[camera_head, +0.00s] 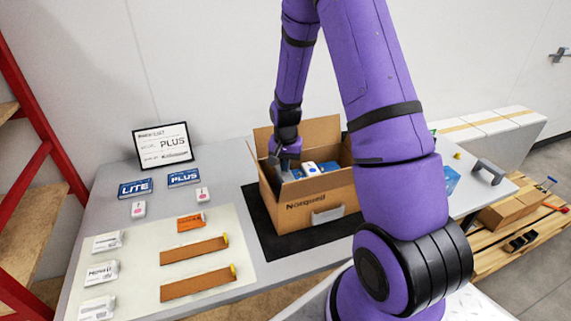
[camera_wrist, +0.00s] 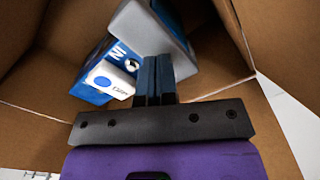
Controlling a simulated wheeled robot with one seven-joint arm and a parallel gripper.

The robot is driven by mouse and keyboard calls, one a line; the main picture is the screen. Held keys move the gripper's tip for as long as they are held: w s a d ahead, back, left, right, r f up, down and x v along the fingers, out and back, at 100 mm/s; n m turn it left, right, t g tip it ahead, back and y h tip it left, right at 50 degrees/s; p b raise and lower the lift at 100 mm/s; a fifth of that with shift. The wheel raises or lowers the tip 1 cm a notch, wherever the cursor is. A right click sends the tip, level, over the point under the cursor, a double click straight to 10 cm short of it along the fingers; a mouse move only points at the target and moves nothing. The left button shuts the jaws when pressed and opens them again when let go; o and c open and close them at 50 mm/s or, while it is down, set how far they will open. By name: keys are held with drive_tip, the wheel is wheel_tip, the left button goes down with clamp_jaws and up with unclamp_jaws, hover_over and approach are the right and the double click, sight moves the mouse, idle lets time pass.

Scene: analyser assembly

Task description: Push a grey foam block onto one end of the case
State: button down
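My gripper (camera_head: 285,152) reaches down into the left part of an open cardboard box. In the wrist view its two dark fingers (camera_wrist: 157,78) are together, with nothing clearly seen between them. A pale grey-white piece with a blue side (camera_wrist: 150,32) lies just beyond the fingertips; I cannot tell whether they touch it. It may be the case. A blue carton (camera_wrist: 62,76) and a small white device with a blue dot (camera_wrist: 108,80) lie to its left. A dark grey bracket-shaped piece (camera_head: 489,171) stands at the table's right end; I cannot tell if it is the foam block.
The cardboard box (camera_head: 340,203) stands with flaps up on a black mat (camera_head: 262,232). A pale sheet (camera_head: 150,240) at left holds white cartons and brown strips. Blue LITE (camera_head: 135,188) and PLUS (camera_head: 184,178) cards lie behind it. A framed sign (camera_head: 163,145) stands at the back.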

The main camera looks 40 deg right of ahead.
drive_tip(key=shift+f, duration=0.7)
idle(0.6)
idle(0.4)
drive_tip(key=shift+r, duration=3)
